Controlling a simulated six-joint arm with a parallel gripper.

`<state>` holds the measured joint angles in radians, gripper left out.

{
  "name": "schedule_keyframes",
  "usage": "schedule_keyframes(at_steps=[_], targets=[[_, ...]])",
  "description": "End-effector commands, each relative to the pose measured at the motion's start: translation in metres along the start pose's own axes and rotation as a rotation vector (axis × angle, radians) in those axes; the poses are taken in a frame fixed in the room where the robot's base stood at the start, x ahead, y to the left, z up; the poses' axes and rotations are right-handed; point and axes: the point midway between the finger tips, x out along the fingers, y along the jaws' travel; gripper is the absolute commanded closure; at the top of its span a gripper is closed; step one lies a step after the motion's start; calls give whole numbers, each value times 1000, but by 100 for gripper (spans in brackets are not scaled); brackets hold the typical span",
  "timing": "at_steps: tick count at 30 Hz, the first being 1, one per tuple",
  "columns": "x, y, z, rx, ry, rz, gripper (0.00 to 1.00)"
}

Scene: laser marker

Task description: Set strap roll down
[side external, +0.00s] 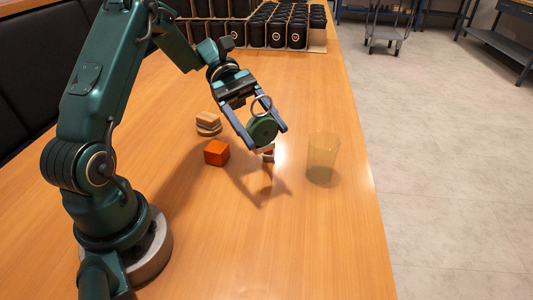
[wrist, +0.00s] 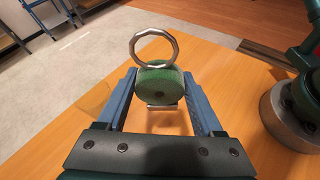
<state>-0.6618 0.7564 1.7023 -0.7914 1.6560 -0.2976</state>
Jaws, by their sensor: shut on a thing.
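The strap roll is a green disc (side external: 262,131) with a metal ring (side external: 262,105) standing up from it. My gripper (side external: 266,139) is shut on the roll, one finger on each side, and holds it above the wooden table. In the wrist view the green roll (wrist: 160,85) sits between the two blue-grey fingers (wrist: 160,76), with the ring (wrist: 153,48) at its far edge. A shadow of the gripper falls on the table below. The roll hides part of what lies under it.
A small red-and-white thing (side external: 268,154) shows just below the gripper. A clear yellowish cup (side external: 323,150) stands to the right.

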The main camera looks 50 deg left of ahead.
Motion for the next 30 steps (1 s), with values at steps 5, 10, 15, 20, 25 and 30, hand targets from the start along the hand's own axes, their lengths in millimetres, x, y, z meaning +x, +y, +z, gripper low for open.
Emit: schedule_keyframes(at_steps=[5,10,15,20,25,30], targets=[[-24,-2,-7,-38,18,96,92],[-6,0,-12,-44,18,106,92],[37,8,-21,-44,17,100,92],[74,15,-29,-44,17,100,92],[98,20,-35,-42,20,104,92],[106,20,-42,-45,22,107,92]])
